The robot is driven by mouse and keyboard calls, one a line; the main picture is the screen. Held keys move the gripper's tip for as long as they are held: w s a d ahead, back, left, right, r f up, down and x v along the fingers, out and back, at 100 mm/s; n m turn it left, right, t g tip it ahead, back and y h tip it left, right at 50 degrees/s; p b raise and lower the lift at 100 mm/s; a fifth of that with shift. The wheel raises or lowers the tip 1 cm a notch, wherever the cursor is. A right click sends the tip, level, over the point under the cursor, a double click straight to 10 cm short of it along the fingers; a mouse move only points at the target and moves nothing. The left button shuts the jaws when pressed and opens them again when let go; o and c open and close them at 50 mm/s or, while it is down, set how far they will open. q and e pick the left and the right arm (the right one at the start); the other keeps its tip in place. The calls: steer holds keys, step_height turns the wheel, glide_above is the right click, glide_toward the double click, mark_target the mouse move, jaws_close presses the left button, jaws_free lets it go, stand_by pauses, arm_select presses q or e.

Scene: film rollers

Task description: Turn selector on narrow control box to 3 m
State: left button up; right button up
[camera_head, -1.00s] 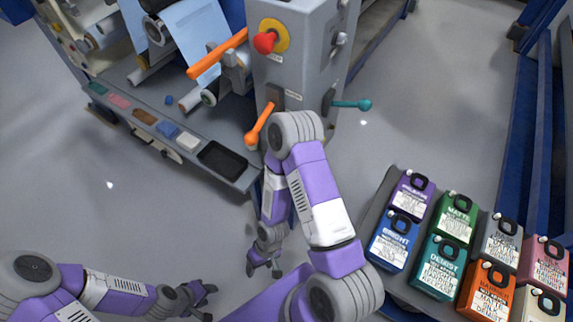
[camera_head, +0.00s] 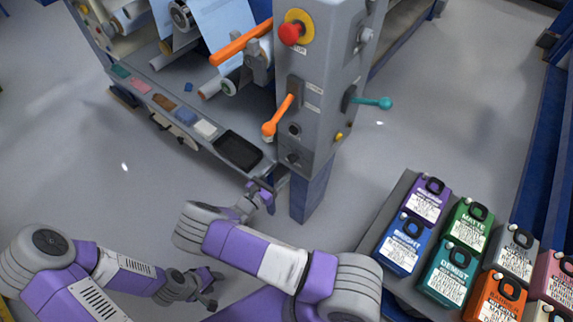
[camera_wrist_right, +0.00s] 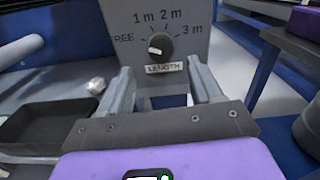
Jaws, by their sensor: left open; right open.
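The narrow control box (camera_head: 325,90) is a grey upright box with a red button on yellow, an orange lever and a teal lever. In the right wrist view its face carries a black round selector (camera_wrist_right: 161,45) with FREE, 1 m, 2 m and 3 m around it and a LENGTH label below. The selector's white mark is on its left side, toward FREE. My right gripper (camera_wrist_right: 164,85) is open, its fingers apart below and to either side of the selector, with nothing between them. In the head view it is by the box's lower left. My left gripper (camera_head: 207,288) is open and empty at lower left.
A ledge with coloured blocks and a black tray (camera_head: 238,151) runs left of the box. Orange-handled rollers (camera_head: 240,45) stand behind it. A rack of coloured cartridges (camera_head: 405,245) stands at right. Open floor lies between box and rack.

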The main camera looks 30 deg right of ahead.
mark_target(289, 162)
steer(key=x, duration=0.5)
steer(key=shift+d+f+b, duration=0.1)
steer(key=shift+d+b, duration=0.2)
steer(key=shift+b, duration=0.05)
steer(key=c, duration=1.1)
steer(key=shift+o, duration=0.2)
